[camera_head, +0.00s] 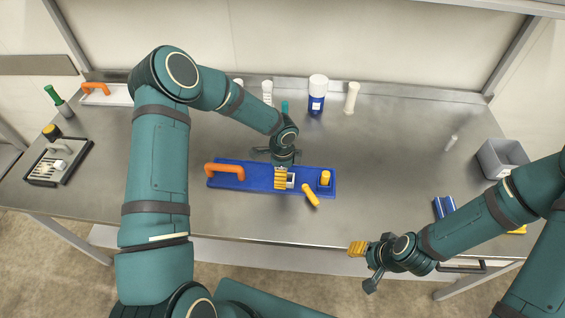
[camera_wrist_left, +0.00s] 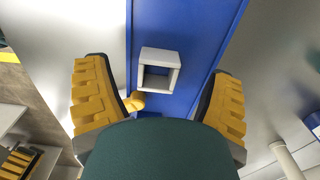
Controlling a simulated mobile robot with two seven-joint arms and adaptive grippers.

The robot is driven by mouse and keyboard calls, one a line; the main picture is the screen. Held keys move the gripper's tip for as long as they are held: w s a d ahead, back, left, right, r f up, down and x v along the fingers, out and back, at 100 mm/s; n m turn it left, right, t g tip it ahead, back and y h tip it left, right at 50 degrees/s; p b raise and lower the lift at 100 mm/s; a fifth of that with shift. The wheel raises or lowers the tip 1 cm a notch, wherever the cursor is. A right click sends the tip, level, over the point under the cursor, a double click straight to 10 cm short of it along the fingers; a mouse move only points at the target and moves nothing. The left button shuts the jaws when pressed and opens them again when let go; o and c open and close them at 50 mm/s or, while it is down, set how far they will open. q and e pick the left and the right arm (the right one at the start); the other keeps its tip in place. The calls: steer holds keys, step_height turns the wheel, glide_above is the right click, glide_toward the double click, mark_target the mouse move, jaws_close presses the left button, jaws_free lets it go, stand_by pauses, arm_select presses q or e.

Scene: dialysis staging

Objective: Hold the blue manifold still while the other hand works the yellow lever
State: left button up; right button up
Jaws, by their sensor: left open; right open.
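The blue manifold (camera_head: 257,178) lies flat near the front edge of the steel table, with an orange handle (camera_head: 225,168) at its left end and a pale square frame (camera_wrist_left: 160,70) near its middle. The yellow lever (camera_head: 311,195) sticks out over its front edge at the right. A small yellow part also shows in the left wrist view (camera_wrist_left: 133,102), partly hidden. My left gripper (camera_wrist_left: 162,78) is open above the manifold, one yellow-padded finger on each side of the frame; contact cannot be told. My right gripper (camera_head: 362,267) is open and empty in front of the table edge, right of the lever.
A grey bin (camera_head: 500,158) and a small blue object (camera_head: 444,207) stand at the right. A blue-and-white bottle (camera_head: 317,95) and white containers stand at the back. A grey tray (camera_head: 73,160) lies at the far left. The table right of the manifold is clear.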

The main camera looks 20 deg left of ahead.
arm_select(q)
steer(key=shift+f, duration=1.85)
steer(key=c, duration=1.4)
steer(key=o, duration=1.3)
steer(key=shift+r, duration=0.1)
step_height(320, 180, up, 12)
steer(key=shift+f, duration=0.1)
